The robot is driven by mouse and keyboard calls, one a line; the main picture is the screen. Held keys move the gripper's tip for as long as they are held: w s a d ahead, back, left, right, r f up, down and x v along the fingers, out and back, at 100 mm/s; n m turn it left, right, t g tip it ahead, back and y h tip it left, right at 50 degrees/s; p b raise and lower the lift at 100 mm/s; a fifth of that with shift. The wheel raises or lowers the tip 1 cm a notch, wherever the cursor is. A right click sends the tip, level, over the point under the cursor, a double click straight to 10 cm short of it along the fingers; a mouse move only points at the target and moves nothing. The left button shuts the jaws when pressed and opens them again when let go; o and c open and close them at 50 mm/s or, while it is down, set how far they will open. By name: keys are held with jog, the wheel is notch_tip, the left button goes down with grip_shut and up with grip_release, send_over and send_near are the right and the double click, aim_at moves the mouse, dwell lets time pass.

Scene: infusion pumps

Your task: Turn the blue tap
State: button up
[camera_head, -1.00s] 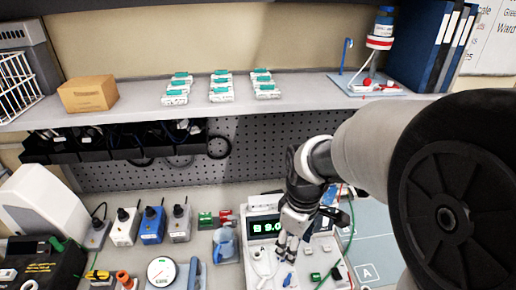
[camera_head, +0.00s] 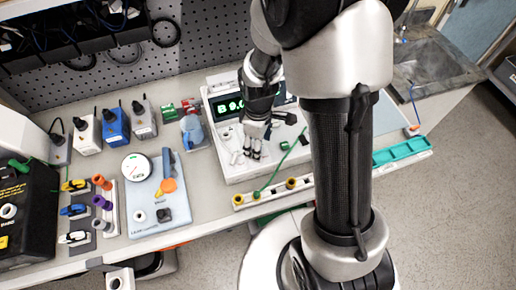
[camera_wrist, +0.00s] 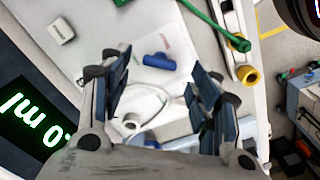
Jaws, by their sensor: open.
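The blue tap (camera_wrist: 159,61) is a short rounded handle on the white panel of the pump. It lies ahead of and between the fingertips in the wrist view, apart from both fingers. My gripper (camera_wrist: 157,68) is open and empty. In the head view my gripper (camera_head: 253,152) points down over the white pump (camera_head: 238,172), which has a lit green display (camera_head: 228,106). I cannot make out the blue tap there, close to my fingers. A white ring of tubing (camera_wrist: 150,105) lies on the panel between the fingers.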

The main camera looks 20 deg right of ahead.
jog(key=shift+f, duration=1.35)
jog(key=shift+c, duration=0.2)
jog(key=c, duration=1)
jog(key=shift+m, duration=0.4)
jog(key=m, duration=0.4)
jog(key=shift+m, duration=2.5)
jog(key=o, duration=1)
